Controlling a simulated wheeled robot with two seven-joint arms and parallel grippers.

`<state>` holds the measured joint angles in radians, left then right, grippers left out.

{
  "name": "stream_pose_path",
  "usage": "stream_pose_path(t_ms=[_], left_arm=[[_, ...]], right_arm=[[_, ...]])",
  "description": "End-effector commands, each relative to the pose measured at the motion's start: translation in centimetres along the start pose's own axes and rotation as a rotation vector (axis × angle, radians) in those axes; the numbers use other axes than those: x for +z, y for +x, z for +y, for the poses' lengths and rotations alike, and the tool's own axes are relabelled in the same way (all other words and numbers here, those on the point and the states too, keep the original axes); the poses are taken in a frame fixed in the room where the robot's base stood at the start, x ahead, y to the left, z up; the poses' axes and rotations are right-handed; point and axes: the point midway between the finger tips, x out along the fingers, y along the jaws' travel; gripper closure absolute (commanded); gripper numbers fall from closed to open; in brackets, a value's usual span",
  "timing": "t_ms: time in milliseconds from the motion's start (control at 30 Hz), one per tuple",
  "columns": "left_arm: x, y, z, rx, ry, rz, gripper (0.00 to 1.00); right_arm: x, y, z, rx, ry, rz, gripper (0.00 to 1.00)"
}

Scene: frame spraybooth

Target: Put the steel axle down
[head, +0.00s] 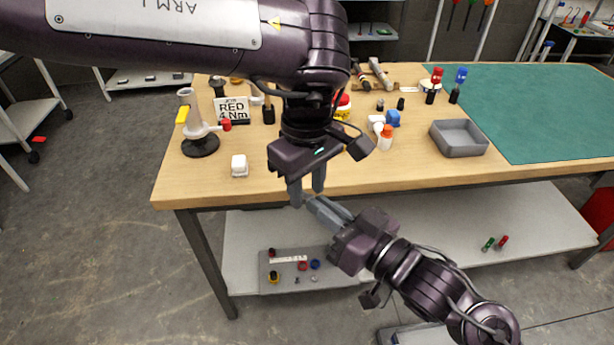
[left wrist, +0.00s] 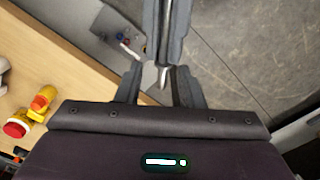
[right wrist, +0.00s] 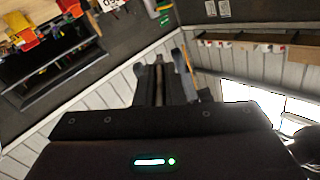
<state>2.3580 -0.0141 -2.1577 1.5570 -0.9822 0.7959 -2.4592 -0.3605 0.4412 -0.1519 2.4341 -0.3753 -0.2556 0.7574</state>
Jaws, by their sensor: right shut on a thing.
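My right gripper (head: 312,203) comes in from the lower right, in front of the table's front edge. It is shut on the steel axle, whose bright tip (left wrist: 163,76) sticks out past its fingers in the left wrist view. My left gripper (head: 305,190) points down and meets the right one there. Its fingers, also in the left wrist view (left wrist: 160,88), are apart, one on each side of the axle's tip. I cannot tell whether they touch it. In the right wrist view my right fingers (right wrist: 160,80) are close together. Most of the axle is hidden.
The table's front strip is mostly clear. A lower shelf (head: 420,240) holds small parts.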

Motion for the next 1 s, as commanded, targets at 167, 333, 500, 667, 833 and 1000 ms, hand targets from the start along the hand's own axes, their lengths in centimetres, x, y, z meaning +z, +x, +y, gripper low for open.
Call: stream_pose_path(t_ms=[167, 333, 500, 667, 833, 1000], left_arm=[[-0.01, -0.02, 0.00, 0.000, 0.000, 0.000, 0.71], [-0.01, -0.04, 0.01, 0.000, 0.000, 0.000, 0.93], [-0.01, -0.08, 0.05, 0.002, 0.000, 0.000, 1.00], [-0.01, -0.07, 0.04, 0.001, 0.000, 0.000, 1.00], [-0.01, -0.06, 0.02, 0.001, 0.000, 0.000, 1.00], [-0.01, -0.05, 0.01, 0.000, 0.000, 0.000, 1.00]], right_arm=[[-0.02, 0.00, -0.01, 0.000, 0.000, 0.000, 1.00], [-0.01, 0.00, -0.02, -0.001, 0.000, 0.000, 1.00], [0.00, 0.00, -0.09, -0.003, 0.000, 0.000, 0.83], [0.00, 0.00, -0.06, -0.002, 0.000, 0.000, 0.66], [0.00, 0.00, -0.02, -0.001, 0.000, 0.000, 0.66], [0.16, -0.20, 0.15, 0.011, 0.002, 0.004, 0.66]])
